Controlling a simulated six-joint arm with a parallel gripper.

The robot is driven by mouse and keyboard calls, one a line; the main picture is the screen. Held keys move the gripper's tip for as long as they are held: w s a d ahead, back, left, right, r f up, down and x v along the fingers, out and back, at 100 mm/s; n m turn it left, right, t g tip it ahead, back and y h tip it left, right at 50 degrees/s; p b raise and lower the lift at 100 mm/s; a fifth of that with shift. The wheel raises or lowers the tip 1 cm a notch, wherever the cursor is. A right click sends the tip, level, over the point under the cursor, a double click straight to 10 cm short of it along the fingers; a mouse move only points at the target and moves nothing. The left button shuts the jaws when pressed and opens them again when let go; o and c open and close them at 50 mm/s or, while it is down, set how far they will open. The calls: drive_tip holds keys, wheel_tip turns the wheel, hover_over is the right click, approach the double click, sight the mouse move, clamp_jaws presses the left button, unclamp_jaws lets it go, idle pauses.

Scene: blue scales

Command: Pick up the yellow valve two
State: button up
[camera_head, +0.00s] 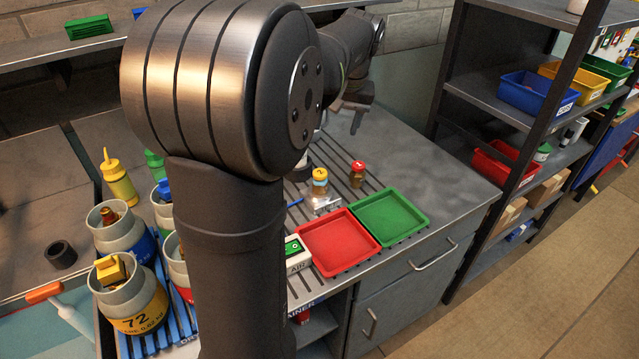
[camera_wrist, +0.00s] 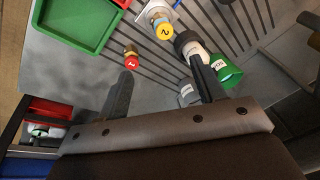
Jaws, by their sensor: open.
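The yellow valve two (camera_head: 320,175) has a yellow cap over a pale body and stands on the grooved bench, by a small white plate. In the wrist view its yellow cap marked 2 (camera_wrist: 164,31) is at the top, beyond the fingertips. A red-capped valve marked 1 (camera_wrist: 131,61) is close to the left fingertip in the picture; it also shows in the head view (camera_head: 357,172). My gripper (camera_wrist: 160,66) is open, with nothing between its fingers. In the head view my gripper (camera_head: 352,117) is above the back of the bench, partly hidden by my arm.
A red tray (camera_head: 340,243) and a green tray (camera_head: 388,217) lie empty on the bench. A green-lidded container (camera_wrist: 226,70) is beside the right finger in the wrist view. Several jars stand left of my arm. A shelf rack (camera_head: 520,110) is at the right.

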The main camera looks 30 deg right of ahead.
sight(320, 172)
drive_tip(key=w+f+m+g, duration=0.35)
drive_tip(key=w+m, duration=0.35)
drive_tip(key=m, duration=0.4)
drive_tip(key=shift+t, duration=0.35)
drive_tip(key=f, duration=1.1)
drive_tip(key=shift+s+a+f, duration=0.15)
drive_tip(key=shift+s+f, duration=0.05)
drive_tip(key=shift+f, duration=0.1)
drive_tip(key=shift+s+a+f, duration=0.1)
drive_tip(key=shift+s+f, duration=0.05)
drive_tip(key=shift+f, duration=1.25)
drive_tip(key=shift+s+a+f, duration=0.1)
drive_tip(key=shift+f, duration=1.25)
clamp_jaws()
drive_tip(key=shift+r, duration=0.1)
